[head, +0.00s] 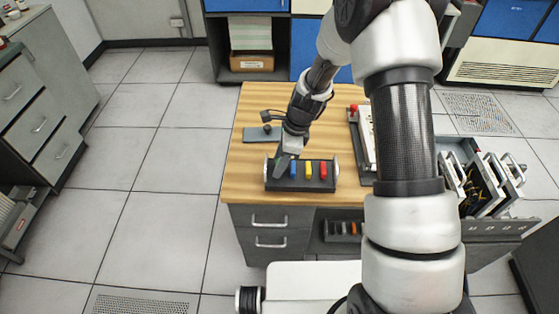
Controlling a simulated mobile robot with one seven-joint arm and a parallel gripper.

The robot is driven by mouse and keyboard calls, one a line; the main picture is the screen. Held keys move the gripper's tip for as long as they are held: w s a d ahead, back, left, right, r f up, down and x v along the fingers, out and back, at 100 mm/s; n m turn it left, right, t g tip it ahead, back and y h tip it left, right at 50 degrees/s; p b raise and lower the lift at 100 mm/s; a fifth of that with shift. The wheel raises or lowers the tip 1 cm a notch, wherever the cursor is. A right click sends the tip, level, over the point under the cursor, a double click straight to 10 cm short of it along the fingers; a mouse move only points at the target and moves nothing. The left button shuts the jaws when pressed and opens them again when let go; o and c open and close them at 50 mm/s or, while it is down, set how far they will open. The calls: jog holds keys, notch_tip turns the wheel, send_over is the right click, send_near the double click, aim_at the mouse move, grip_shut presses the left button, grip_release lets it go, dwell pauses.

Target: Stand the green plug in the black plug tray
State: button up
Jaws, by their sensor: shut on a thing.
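The black plug tray (300,185) sits near the front edge of the wooden desk top. A blue plug (294,168), a yellow plug (309,168) and a red plug (323,169) stand upright in it, side by side. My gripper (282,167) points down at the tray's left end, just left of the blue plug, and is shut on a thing. No green shows clearly; the green plug seems hidden between the fingers. I cannot tell whether its bottom touches the tray.
A flat grey-blue plate (262,134) lies behind the tray at left. A device with a red knob (354,108) stands to the right, partly behind my arm. An open drawer with racks (487,185) is at far right. The desk's left front is bare.

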jog(key=shift+f+b, duration=0.4)
jog(key=shift+f, duration=0.25)
dwell(0.3)
jog(key=o, duration=1)
jog(key=shift+c, duration=0.2)
jog(key=shift+r, duration=0.1)
jog(key=p+v, duration=0.1)
jog(key=v, duration=1.6)
jog(key=shift+d, duration=0.15)
jog(key=shift+r, duration=0.15)
jog(key=s+d+r+n+t+p, duration=0.1)
jog(key=s+r+n, duration=0.15)
jog(key=r, duration=0.25)
jog(key=s+d+r+n, duration=0.2)
jog(key=r+n, duration=0.1)
jog(key=r, duration=0.3)
jog(key=s+d+r+n+t+h+p, duration=0.1)
jog(key=s+d+r+n+t, duration=0.1)
jog(key=s+r+n, duration=0.3)
jog(key=s+d+r+n+t+h+p, duration=0.1)
jog(key=s+d+r+n, duration=0.3)
jog(key=s, duration=0.9)
jog(key=r+n+t+h, duration=0.1)
jog(key=r+n, duration=0.1)
jog(key=n, duration=0.2)
jog(key=shift+p, duration=0.35)
